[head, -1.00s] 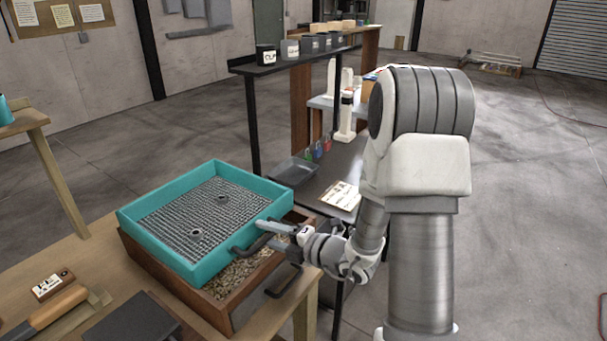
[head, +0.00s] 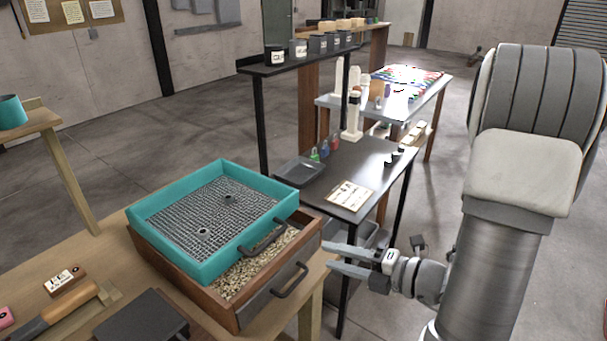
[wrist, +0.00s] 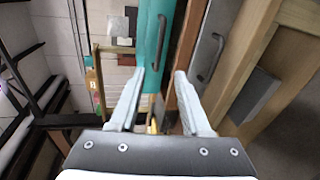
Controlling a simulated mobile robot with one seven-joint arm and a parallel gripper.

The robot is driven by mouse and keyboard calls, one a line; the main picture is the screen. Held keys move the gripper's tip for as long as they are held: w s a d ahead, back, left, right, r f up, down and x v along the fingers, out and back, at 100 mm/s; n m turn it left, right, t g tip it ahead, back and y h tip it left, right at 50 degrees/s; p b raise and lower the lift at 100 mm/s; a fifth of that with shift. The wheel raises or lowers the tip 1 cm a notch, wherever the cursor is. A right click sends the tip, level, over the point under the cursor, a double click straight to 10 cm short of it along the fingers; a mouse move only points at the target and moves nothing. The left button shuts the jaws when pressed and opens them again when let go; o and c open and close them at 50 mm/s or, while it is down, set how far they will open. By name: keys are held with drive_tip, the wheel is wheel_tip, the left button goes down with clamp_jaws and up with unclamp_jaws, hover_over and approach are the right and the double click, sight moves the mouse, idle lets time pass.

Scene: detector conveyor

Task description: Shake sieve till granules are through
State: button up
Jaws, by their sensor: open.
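The teal sieve (head: 165,238) with a grey mesh floor sits on top of the wooden box (head: 185,283), set back so part of the box stays uncovered. Two small dark round pieces lie on the mesh; no granules show there. Pale granules (head: 240,278) lie in the box below the sieve's front side. The sieve's dark handle (head: 263,238) is free. My gripper (head: 327,256) is open and empty, to the right of the box and apart from the handle. In the wrist view the sieve (wrist: 150,45) and its handle (wrist: 161,40) are beyond the open fingers (wrist: 158,80).
The box has its own dark handle (head: 290,281) on the side facing my gripper. A brush with a wooden handle (head: 70,312) and a dark plate (head: 143,318) lie on the bench's near left. A black table (head: 375,165) with a tray (head: 299,171) stands behind.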

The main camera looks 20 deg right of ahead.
drive_tip(key=a+r+n+g+y+p, duration=0.25)
drive_tip(key=a+n+g, duration=0.4)
drive_tip(key=n, duration=0.35)
wheel_tip(320, 180, up, 13)
drive_tip(key=n+g+h+p, duration=0.4)
drive_tip(key=n+h+p, duration=0.5)
drive_tip(key=n, duration=1.6)
hover_over(274, 238)
drive_tip(key=s+d+b, duration=0.1)
drive_tip(key=s+b, duration=0.1)
drive_tip(key=h, duration=0.2)
drive_tip(key=f, duration=0.5)
drive_tip(key=w+a+f, duration=0.1)
drive_tip(key=f, duration=0.5)
drive_tip(key=w+f, duration=0.1)
drive_tip(key=f, duration=0.4)
drive_tip(key=shift+w+a+f, duration=0.2)
drive_tip(key=shift+a+f, duration=0.05)
drive_tip(key=shift+a, duration=0.05)
drive_tip(key=shift+s+d+f, duration=0.15)
drive_tip(key=shift+s+d, duration=0.25)
drive_tip(key=s+d, duration=0.3)
drive_tip(key=s, duration=0.1)
wheel_tip(274, 238, up, 17)
drive_tip(key=s+d, duration=0.1)
drive_tip(key=s, duration=0.1)
drive_tip(key=shift+s+d+r, duration=0.2)
drive_tip(key=shift+d, duration=0.05)
